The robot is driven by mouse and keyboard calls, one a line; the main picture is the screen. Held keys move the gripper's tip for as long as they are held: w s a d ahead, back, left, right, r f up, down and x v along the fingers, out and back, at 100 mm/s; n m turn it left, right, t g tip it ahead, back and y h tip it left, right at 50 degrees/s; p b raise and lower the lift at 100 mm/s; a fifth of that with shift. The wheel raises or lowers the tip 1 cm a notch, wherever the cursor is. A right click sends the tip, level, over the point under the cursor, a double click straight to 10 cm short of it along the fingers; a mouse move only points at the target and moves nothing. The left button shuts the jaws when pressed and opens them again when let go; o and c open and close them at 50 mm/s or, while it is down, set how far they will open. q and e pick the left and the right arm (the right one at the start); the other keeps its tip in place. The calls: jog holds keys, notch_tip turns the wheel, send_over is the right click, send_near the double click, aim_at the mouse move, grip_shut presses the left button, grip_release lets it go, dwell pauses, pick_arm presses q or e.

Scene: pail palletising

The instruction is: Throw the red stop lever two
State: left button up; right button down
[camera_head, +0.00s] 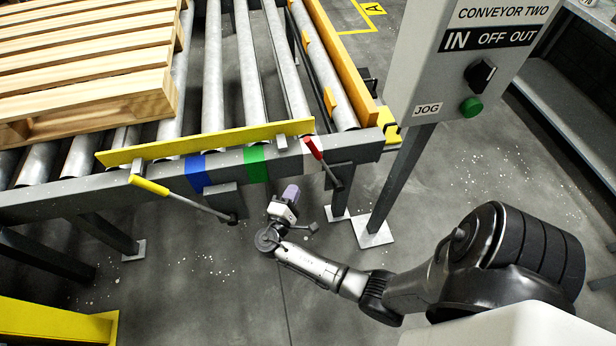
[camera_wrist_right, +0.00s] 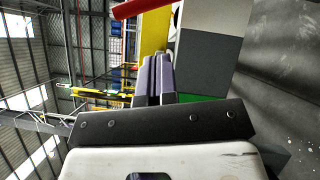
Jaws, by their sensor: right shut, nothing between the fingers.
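The red stop lever (camera_head: 313,147) is on the front beam of the roller conveyor, near its right end, in front of a white band. Its grey arm runs from the red grip down and right to a pivot. In the right wrist view the red grip (camera_wrist_right: 140,8) shows at the top edge. My right gripper (camera_head: 291,194) is below and left of the red lever, apart from it, near the beam's green band (camera_head: 256,163). Its fingers (camera_wrist_right: 158,78) are closed together with nothing between them. My left gripper is not in view.
A yellow-handled lever (camera_head: 150,185) is farther left on the beam. A yellow stop bar (camera_head: 210,142) lies across the rollers, with a wooden pallet (camera_head: 85,60) behind it. A control box (camera_head: 470,60) on a post stands at right.

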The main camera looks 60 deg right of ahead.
pick_arm(q)
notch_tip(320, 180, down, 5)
jog(key=b, duration=0.3)
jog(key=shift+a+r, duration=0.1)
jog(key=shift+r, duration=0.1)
pick_arm(e)
jog(key=shift+n+t+h, duration=0.4)
jog(key=shift+n+h, duration=0.1)
jog(key=shift+h, duration=0.2)
jog(key=w+f, duration=0.2)
jog(key=f, duration=0.1)
jog(key=shift+a+f, duration=0.2)
jog(key=shift+f, duration=0.1)
jog(key=shift+d, duration=0.15)
pick_arm(q)
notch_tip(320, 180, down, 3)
jog(key=b, duration=0.3)
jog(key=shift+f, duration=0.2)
pick_arm(e)
jog(key=s+r+x, duration=0.1)
jog(key=s+x, duration=0.1)
jog(key=x, duration=1)
jog(key=shift+s+d, duration=0.25)
jog(key=shift+d, duration=0.1)
jog(key=shift+r, duration=0.1)
